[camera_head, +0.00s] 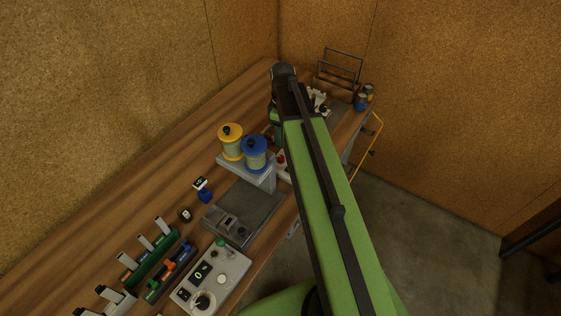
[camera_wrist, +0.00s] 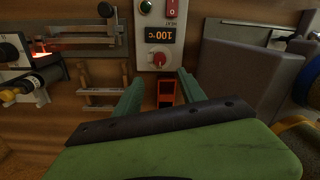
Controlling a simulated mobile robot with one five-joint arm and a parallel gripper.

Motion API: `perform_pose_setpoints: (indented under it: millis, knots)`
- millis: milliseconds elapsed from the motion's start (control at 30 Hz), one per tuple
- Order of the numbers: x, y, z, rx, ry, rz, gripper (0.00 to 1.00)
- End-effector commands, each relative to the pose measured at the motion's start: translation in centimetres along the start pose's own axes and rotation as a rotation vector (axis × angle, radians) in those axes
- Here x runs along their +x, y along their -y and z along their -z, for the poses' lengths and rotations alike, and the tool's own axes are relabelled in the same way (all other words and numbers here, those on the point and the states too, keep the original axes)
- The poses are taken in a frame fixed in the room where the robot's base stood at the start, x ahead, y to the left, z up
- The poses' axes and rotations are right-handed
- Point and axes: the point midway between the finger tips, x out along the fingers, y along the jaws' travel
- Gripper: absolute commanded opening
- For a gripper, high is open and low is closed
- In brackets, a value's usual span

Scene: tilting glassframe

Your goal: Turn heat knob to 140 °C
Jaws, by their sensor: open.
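The red heat knob (camera_wrist: 160,60) sits on the face of a pale control box (camera_wrist: 142,40) at the top middle of the wrist view. Its orange display (camera_wrist: 159,35) reads 100 °C. A green button (camera_wrist: 146,6) and a red switch (camera_wrist: 172,8) are above the display. My gripper (camera_wrist: 161,77) has its two green fingers apart, one on each side below the knob in the picture. No contact with the knob is visible. In the head view my arm covers much of the bench's right part, and I cannot make out the knob there.
An orange-red frame-like object (camera_wrist: 166,92) shows between the fingers. A grey block (camera_wrist: 235,75) stands right of them; a metal fixture with a glowing part (camera_wrist: 42,47) is at left.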

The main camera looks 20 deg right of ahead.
Motion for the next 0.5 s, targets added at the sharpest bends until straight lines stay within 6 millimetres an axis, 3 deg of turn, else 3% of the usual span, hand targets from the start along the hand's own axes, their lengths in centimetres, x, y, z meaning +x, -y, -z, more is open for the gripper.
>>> perform_pose_setpoints:
  millis: [33,400,500]
  knots:
    - [2.3,-0.1,0.0,0.0,0.0,0.0,0.48]
    - [9.7,-0.1,-0.1,0.001,0.0,0.0,0.48]
    - [10.9,-0.1,-0.1,0.002,0.0,0.0,0.48]
